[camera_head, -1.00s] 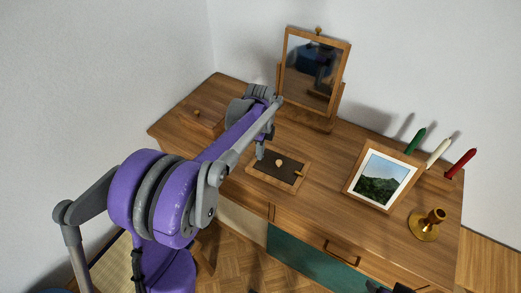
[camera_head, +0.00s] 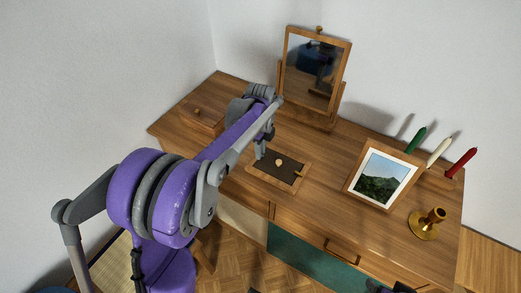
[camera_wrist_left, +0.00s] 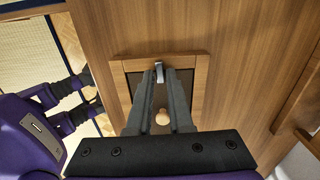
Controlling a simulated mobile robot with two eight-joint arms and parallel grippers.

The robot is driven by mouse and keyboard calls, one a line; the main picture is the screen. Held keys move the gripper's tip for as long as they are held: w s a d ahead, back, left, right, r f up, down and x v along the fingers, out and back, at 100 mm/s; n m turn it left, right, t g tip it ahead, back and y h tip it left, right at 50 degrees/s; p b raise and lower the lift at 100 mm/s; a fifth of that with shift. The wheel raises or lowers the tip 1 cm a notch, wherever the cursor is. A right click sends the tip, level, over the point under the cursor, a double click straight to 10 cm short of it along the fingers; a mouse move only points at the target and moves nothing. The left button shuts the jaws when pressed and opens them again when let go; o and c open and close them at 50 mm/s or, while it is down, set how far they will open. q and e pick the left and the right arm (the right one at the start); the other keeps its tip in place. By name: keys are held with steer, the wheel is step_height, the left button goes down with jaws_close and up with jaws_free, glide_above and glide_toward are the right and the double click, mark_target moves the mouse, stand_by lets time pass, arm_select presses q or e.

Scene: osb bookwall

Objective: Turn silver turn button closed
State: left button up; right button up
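A small wooden frame with a dark panel (camera_head: 286,171) and a pale round knob (camera_head: 279,162) lies on the desk. The left wrist view shows the same knob (camera_wrist_left: 162,117). The silver turn button (camera_wrist_left: 159,72) sits at the frame's wooden rail (camera_wrist_left: 188,63), lengthwise between my left fingertips, partly hidden by them. A brass-coloured turn button (camera_head: 298,174) is on the opposite side. My left gripper (camera_head: 261,153) is low over the frame, its fingers (camera_wrist_left: 160,76) slightly apart around the silver button; I cannot tell whether they touch it. A dark part of mine, perhaps the right gripper, shows at the bottom edge.
A mirror (camera_head: 314,70) and a small wooden box (camera_head: 202,115) stand at the back of the wooden desk. A landscape picture (camera_head: 381,180), a brass candlestick (camera_head: 427,224) and green, white and red candles (camera_head: 461,162) are at the right. Desk surface is free between frame and picture.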

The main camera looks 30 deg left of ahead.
arm_select(q)
steer(key=o, duration=0.3)
step_height(320, 180, up, 11)
steer(key=shift+p, duration=0.45)
steer(key=shift+f, duration=0.1)
stand_by(0.3)
steer(key=s+d+f+n+t+p, duration=0.1)
steer(key=s+d+n+t+p, duration=0.1)
steer(key=s+d+n, duration=0.3)
steer(key=s+d+f+n+t+p, duration=0.2)
steer(key=s+d+n, duration=0.3)
steer(key=s+n, duration=0.8)
steer(key=s+t, duration=0.1)
steer(key=s, duration=0.2)
steer(key=shift+s, duration=0.25)
